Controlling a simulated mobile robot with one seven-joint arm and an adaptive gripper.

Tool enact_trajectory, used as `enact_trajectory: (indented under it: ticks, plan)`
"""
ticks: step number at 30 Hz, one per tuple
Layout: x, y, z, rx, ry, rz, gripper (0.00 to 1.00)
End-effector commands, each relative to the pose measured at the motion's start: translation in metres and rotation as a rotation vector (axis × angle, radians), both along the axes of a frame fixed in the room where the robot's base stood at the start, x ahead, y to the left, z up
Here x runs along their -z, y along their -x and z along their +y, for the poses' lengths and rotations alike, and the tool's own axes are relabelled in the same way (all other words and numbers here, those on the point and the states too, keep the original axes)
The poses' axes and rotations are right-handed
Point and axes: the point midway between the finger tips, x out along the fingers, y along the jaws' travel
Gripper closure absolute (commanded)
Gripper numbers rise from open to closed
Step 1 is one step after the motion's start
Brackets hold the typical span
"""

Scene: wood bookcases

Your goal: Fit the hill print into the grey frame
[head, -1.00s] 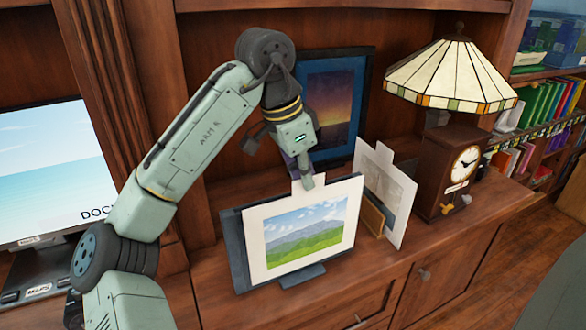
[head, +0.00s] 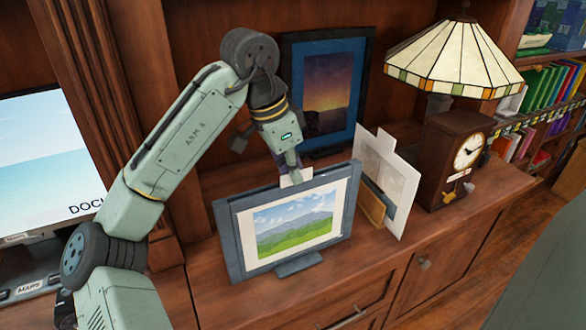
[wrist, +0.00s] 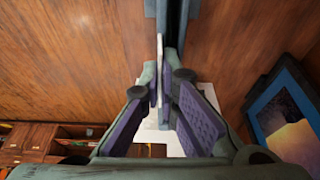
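The hill print (head: 293,225), green hills under a blue sky with a white border, sits inside the grey frame (head: 228,246) on the cabinet top in the head view. The frame's border shows around the print, and a white tab (head: 296,178) stands up above the frame's top edge. My gripper (head: 287,165) is at that tab, above and behind the frame. In the wrist view my gripper's purple-padded fingers (wrist: 160,100) close on the thin white edge of the print, with the grey frame (wrist: 174,30) seen edge-on just beyond.
A blue-framed sunset picture (head: 330,96) leans at the back. A second white tabbed print (head: 398,190) stands in a wooden holder (head: 371,206) at right. A clock (head: 453,160) and a stained-glass lamp (head: 452,62) stand farther right. A screen (head: 45,150) is at left.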

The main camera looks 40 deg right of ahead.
Motion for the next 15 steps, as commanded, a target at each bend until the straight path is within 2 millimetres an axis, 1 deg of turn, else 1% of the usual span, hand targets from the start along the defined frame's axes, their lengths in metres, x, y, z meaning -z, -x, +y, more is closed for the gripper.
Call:
enact_trajectory:
  ticks: [1,9,15]
  plan:
    - [0.0003,-0.0001,-0.0001,0.000,-0.001,0.000,0.92]
    - [0.0004,-0.0002,-0.0002,0.000,-0.001,0.000,0.75]
    - [0.0003,-0.0003,-0.0002,-0.001,-0.001,0.000,0.75]
